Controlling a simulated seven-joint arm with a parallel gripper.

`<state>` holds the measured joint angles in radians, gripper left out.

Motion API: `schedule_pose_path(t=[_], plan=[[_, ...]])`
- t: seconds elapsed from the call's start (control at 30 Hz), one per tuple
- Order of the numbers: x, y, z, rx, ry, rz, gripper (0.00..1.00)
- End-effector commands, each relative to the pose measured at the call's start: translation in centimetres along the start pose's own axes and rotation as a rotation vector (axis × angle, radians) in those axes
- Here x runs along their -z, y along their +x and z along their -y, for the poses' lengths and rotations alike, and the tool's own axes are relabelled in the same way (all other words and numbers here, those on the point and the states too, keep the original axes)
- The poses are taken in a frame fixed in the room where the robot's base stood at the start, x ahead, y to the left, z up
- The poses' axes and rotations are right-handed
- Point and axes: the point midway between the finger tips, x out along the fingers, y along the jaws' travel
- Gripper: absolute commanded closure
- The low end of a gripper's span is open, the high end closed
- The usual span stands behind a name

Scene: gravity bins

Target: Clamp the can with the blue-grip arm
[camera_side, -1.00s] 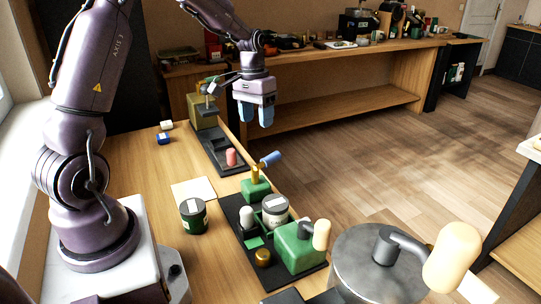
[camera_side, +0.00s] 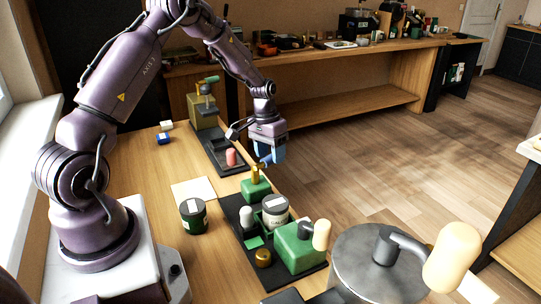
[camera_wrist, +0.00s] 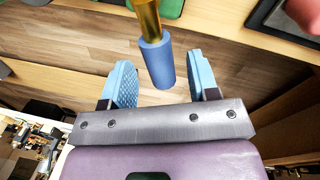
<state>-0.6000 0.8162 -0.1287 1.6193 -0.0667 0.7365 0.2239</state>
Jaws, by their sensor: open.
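My gripper (camera_side: 271,156) has light blue fingers and is open just above the green clamp block (camera_side: 256,188). In the wrist view the blue grip (camera_wrist: 159,64) on its brass arm (camera_wrist: 147,18) shows between my two spread fingers, touching neither visibly. In the side view the grip is mostly hidden by my fingers, and the brass arm (camera_side: 255,173) rises from the block. A pale can with a dark lid (camera_side: 275,210) stands in the black fixture (camera_side: 232,208), between the clamp block and a larger green block (camera_side: 297,248) with a cream-tipped handle.
A dark green can (camera_side: 193,216) stands on the table beside a white sheet (camera_side: 193,189). A second fixture with a red-pink grip (camera_side: 231,157) lies behind. A large metal drum (camera_side: 375,265) with a cream-knobbed handle is in front right. A white knob and brass knob sit near the can.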

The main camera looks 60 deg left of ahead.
Motion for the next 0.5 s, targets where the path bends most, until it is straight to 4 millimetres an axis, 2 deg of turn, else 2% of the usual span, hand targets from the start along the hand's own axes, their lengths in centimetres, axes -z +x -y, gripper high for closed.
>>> schedule_pose_path(t=[0.13,0.4,0.43,0.5], plan=[[0.03,0.89,-0.03,0.0,0.001,-0.001,0.45],[0.02,1.0,-0.02,0.0,0.0,-0.001,0.45],[0.02,1.0,-0.02,0.0,0.0,-0.001,0.5],[0.02,0.99,-0.02,0.0,0.0,-0.001,0.66]])
